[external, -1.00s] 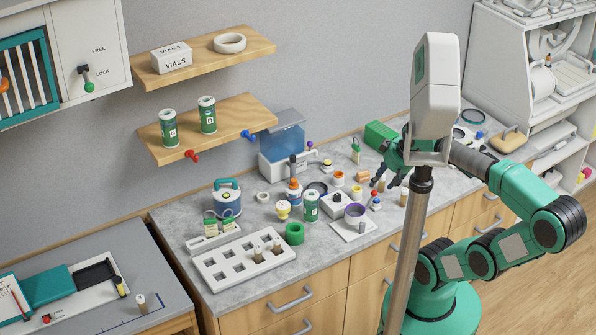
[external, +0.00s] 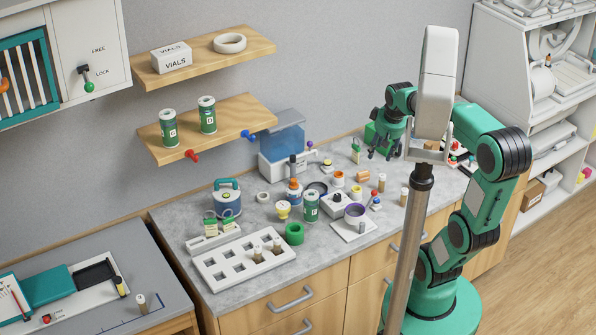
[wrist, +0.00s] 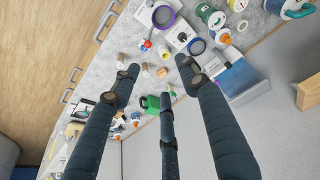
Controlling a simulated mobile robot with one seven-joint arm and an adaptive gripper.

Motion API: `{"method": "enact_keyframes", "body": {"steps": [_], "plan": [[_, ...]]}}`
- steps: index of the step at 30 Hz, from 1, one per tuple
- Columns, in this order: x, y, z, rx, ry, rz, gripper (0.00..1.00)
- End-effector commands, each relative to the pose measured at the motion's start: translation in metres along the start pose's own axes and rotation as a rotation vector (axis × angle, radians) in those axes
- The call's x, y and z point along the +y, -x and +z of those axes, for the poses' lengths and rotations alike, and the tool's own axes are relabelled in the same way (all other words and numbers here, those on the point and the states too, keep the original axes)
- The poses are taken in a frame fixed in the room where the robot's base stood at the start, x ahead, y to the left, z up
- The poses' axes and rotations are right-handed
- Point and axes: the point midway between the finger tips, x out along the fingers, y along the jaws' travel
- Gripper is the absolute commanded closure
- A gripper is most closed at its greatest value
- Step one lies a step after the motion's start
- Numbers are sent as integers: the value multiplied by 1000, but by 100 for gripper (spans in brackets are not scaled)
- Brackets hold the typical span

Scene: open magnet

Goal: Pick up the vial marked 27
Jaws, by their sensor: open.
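My gripper (external: 381,154) is open and empty above the back right of the grey bench; its three dark fingers also show in the wrist view (wrist: 162,78). Small cork-coloured vials stand on the bench: one (external: 404,197) near the front edge, another (external: 381,183) behind it, just in front of my gripper. Two more vials stand in the white rack, one on the left (external: 258,255) and one on the right (external: 277,246). Another vial (external: 142,303) stands on the left table. I cannot read a 27 on any vial.
A green box (external: 371,134) is behind my gripper. A pale post crosses the external view in front of the bench's right part.

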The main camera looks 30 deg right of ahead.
Motion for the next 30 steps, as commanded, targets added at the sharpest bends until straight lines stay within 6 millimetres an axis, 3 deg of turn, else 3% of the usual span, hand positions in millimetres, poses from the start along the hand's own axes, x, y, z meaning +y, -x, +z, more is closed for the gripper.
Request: {"method": "enact_keyframes", "body": {"steps": [6,15,22,30], "plan": [[45,-36,-40,-69,-38,16,56],[117,-98,-77,-157,-86,24,56],[178,-153,-90,-223,-125,21,56],[250,-223,-86,-294,-170,7,56]]}}
